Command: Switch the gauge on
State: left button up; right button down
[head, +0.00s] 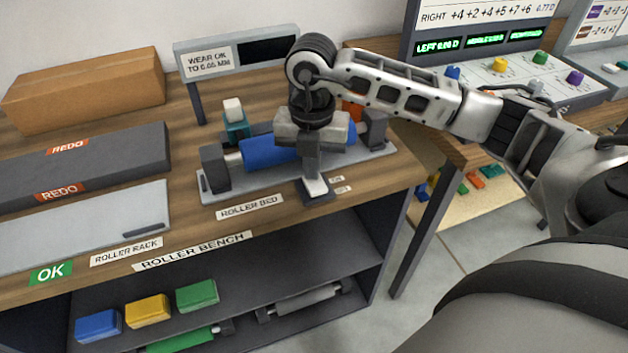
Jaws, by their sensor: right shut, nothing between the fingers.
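The gauge's display board (239,52) stands on posts at the back of the roller bench; its label reads "WEAR OK TO 0.05 MM" and its screen (268,50) is dark. A small switch with a pale top (316,187) sits on a dark base at the front edge of the roller bed, beside two small labels (338,184) too small to read surely. My right gripper (312,174) is shut and empty, pointing down right at the switch; I cannot tell whether it touches. A blue roller (265,152) lies in the roller bed (225,196) behind the gripper, partly hidden. My left gripper is out of view.
A teal block with a white top (236,124) stands behind the roller. A cardboard box (85,90), a dark "REDO" tray (110,158) and the roller rack (75,226) fill the left. Colored blocks (147,310) and rollers lie on the shelf below. A console (490,75) stands right.

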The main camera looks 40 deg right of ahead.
jog(key=shift+f, duration=0.25)
jog(key=shift+r+p, duration=2.55)
jog(key=shift+r, duration=1.05)
